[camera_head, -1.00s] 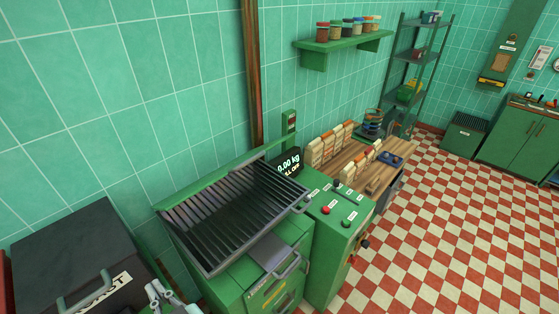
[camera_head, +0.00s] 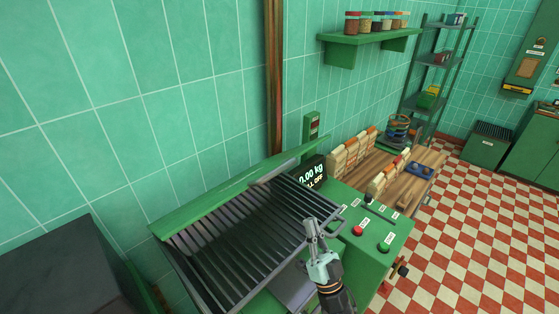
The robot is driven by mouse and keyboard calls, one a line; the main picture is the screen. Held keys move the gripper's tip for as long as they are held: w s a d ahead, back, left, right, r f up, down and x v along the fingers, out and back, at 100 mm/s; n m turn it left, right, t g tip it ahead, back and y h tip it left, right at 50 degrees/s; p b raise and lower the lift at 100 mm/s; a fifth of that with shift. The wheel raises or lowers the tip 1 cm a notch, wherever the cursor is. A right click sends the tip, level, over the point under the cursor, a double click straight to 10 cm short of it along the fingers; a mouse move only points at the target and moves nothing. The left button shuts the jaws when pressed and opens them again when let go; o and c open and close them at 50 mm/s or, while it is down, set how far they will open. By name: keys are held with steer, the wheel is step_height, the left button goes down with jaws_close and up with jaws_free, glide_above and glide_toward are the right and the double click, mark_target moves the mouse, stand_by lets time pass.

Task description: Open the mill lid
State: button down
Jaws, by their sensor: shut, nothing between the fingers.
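The green mill (camera_head: 375,262) has a dark slatted metal grille (camera_head: 240,235) on its top, framed in green, which appears to be the lid. The grille lies tilted, with a green bar (camera_head: 230,190) along its back edge. A thin metal handle (camera_head: 340,218) sticks out at its right corner. My gripper (camera_head: 312,226) is shut and empty, at the grille's front right edge just left of the handle. I cannot tell whether it touches the grille. My gripper and wrist hide part of the mill's front and the grey plate (camera_head: 292,288) below the grille.
A display (camera_head: 312,175) reading 0.00 kg stands behind the mill's control panel. The panel has a red button (camera_head: 358,231) and a green button (camera_head: 383,247). A black box (camera_head: 60,270) is at the lower left. A wooden bench (camera_head: 425,160) with bags stands beyond the panel.

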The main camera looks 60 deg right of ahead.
steer(key=p+x, duration=0.3)
steer(key=x, duration=1)
steer(key=shift+r, duration=0.35)
steer(key=shift+w+d, duration=0.1)
steer(key=shift+p, duration=0.3)
